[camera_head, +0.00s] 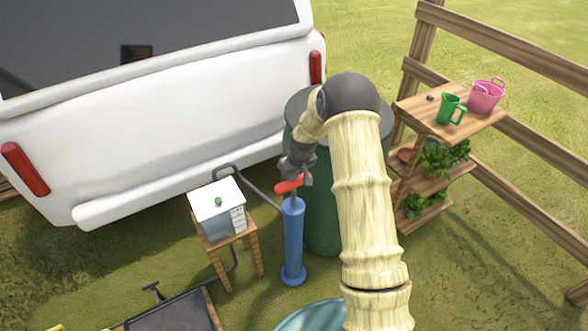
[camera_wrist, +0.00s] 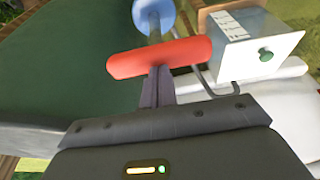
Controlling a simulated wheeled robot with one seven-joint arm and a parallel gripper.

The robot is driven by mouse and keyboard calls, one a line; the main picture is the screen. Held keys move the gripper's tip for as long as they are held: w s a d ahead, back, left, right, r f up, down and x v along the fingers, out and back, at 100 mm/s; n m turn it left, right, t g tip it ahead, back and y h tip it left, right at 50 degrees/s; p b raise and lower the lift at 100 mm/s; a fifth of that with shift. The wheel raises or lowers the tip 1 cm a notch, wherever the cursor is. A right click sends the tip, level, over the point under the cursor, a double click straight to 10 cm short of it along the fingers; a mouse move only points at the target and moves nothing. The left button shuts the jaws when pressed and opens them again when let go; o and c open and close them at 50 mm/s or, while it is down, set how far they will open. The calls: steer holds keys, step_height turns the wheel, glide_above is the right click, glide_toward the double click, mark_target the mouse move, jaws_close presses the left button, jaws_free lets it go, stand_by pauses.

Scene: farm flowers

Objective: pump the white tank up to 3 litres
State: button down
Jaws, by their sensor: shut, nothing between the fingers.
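The white tank (camera_head: 219,209) stands on a small wooden stool, with a green knob on its top and a marked scale on one side. The scale is too small to read. It also shows in the wrist view (camera_wrist: 250,42). The blue pump (camera_head: 293,240) stands upright on the grass to its right, its red handle (camera_head: 287,185) raised a little above the body. My gripper (camera_head: 298,176) is shut and empty, right at the handle. In the wrist view the closed fingers (camera_wrist: 157,85) end at the red handle (camera_wrist: 160,57); I cannot tell whether they touch.
A dark hose (camera_head: 258,189) runs between tank and pump. A green barrel (camera_head: 322,222) stands close behind the pump, partly hidden by my arm. A white vehicle (camera_head: 160,120) is at the back left. A wooden shelf (camera_head: 425,125) with a green jug and pink basket stands right.

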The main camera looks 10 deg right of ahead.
step_height(320, 180, down, 10)
steer(key=b, duration=0.5)
steer(key=shift+r, duration=0.2)
steer(key=shift+s, duration=0.15)
